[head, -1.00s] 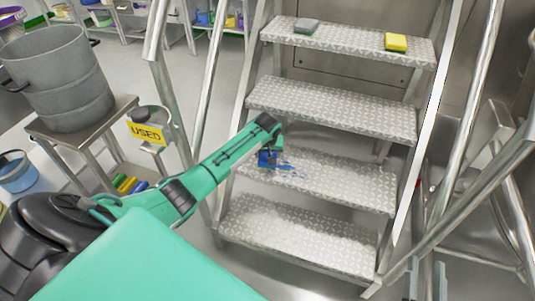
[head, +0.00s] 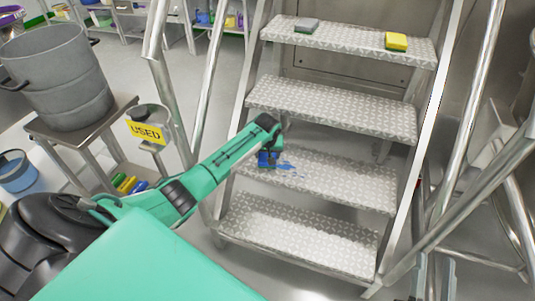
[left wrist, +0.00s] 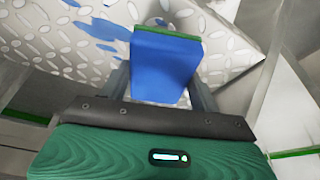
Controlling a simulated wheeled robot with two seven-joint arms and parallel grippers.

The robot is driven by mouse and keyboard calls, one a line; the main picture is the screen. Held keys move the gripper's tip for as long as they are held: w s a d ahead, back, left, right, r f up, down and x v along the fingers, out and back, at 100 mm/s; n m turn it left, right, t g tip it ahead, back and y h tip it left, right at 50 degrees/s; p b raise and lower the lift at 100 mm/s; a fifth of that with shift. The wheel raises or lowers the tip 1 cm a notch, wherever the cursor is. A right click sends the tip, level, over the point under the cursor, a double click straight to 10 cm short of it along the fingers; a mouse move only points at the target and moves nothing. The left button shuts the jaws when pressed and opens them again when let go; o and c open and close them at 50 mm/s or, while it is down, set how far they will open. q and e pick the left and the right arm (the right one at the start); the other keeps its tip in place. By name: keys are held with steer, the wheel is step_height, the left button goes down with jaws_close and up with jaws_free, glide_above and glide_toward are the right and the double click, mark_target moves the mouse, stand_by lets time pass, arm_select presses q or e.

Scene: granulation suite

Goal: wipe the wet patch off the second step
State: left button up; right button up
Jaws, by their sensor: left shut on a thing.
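The second step (head: 340,184) from the bottom is a patterned metal tread. A blue wet patch (head: 284,167) lies toward its left end; blue smears of it (left wrist: 92,29) also show in the left wrist view. My left gripper (head: 268,152) is over the step's left end, shut on a blue sponge (left wrist: 165,68) with a green edge. The sponge is at the left side of the patch; whether it touches the tread is hard to tell. Two grey fingers of my right gripper (head: 436,268) stand apart and empty at the lower right.
A bin marked USED (head: 146,132) stands left of the stairs, beside a large grey tub (head: 58,80) on a stand. Metal rails flank the steps.

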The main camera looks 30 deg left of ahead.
arm_select(q)
steer(key=shift+f, duration=1)
